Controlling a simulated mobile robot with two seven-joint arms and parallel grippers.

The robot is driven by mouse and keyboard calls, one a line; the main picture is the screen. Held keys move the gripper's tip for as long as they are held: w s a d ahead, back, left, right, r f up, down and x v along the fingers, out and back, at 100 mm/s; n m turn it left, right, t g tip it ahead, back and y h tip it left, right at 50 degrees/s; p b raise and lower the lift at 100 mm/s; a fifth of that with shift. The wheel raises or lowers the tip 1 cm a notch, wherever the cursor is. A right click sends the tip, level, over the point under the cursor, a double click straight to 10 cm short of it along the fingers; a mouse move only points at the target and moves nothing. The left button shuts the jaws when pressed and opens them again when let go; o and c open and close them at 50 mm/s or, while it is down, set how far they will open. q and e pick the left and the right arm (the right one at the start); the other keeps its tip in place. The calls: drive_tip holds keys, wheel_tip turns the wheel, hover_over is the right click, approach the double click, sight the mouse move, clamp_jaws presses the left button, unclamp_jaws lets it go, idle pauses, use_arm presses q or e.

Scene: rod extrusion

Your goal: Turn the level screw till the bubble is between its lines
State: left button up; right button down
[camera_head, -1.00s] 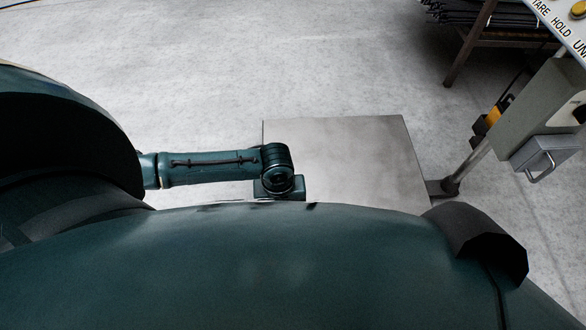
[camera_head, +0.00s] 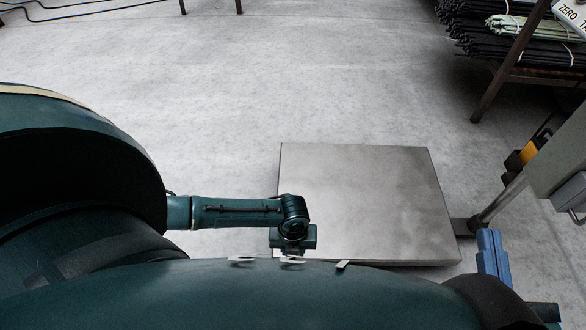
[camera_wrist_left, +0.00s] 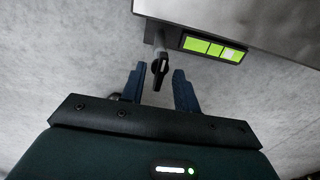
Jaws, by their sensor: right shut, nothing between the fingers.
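The level screw (camera_wrist_left: 160,66), a dark knob, shows in the left wrist view below the edge of a metal plate. The level (camera_wrist_left: 213,49) is a bright yellow-green vial with dark lines beside the screw. A paler spot, perhaps the bubble, lies in its right part, right of the lines; I cannot be sure. My left gripper (camera_wrist_left: 159,70) is open, one blue finger on each side of the screw; contact does not show. In the head view its fingers are hidden. My right gripper (camera_head: 492,254) is shut and empty near the plate's right front corner.
The metal scale platform (camera_head: 365,200) lies low on the grey floor, with a post (camera_head: 500,203) at its right. A grey box (camera_head: 560,155) is at the right edge. Dark rods (camera_head: 490,40) sit on a rack at top right.

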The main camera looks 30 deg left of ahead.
use_arm(q)
clamp_jaws()
idle(0.3)
idle(0.3)
